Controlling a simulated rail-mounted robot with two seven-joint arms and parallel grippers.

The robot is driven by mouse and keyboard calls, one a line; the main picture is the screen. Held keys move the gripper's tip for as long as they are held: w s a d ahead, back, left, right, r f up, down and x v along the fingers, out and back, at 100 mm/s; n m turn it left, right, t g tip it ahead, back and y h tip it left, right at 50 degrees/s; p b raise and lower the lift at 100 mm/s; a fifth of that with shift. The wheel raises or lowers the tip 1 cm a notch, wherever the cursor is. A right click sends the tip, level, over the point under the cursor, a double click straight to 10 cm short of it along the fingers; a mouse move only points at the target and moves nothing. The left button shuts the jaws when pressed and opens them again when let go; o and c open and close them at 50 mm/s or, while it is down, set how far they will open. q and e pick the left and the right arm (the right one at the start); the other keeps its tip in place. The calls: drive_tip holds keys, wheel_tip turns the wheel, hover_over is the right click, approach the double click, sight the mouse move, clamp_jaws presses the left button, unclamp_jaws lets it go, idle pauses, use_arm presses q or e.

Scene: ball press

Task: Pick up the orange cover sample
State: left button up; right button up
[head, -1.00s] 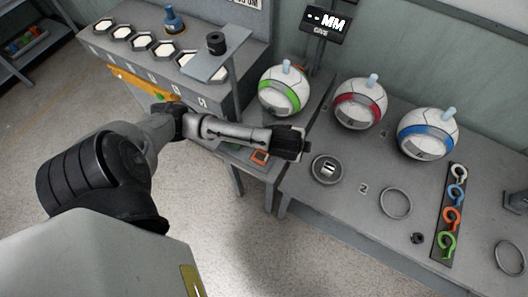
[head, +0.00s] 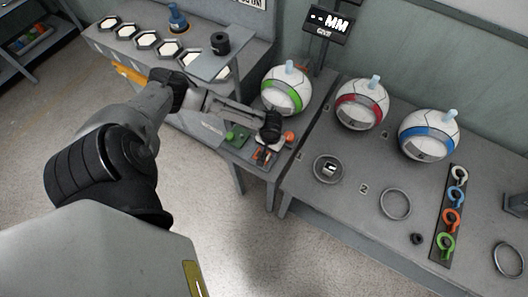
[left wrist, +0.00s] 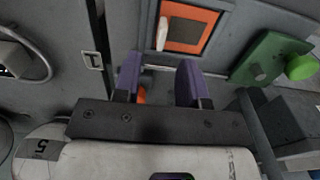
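My left gripper (head: 266,146) points down over the small side table in the head view. In the left wrist view its two purple fingers (left wrist: 161,82) stand apart, with nothing clearly held between them. A rounded orange piece (head: 289,137) lies just right of the gripper. In the left wrist view an orange piece (left wrist: 141,95) shows beside the left finger, mostly hidden by the gripper. An orange-framed square with a dark middle (left wrist: 187,27) lies beyond the fingertips. A green plate with a green knob (head: 237,138) is left of the gripper; it also shows in the left wrist view (left wrist: 272,59). My right gripper is out of view.
The ball with green trim (head: 287,90) stands close behind the gripper. Balls with red trim (head: 361,104) and blue trim (head: 427,135) stand to the right. A stand with a black piece (head: 220,43) rises behind the arm. Coloured hooks (head: 452,219) lie on the right table.

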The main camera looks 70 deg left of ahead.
sight(270, 154)
use_arm(q)
drive_tip(key=shift+f+b, duration=0.45)
drive_tip(key=shift+f, duration=1.85)
clamp_jaws()
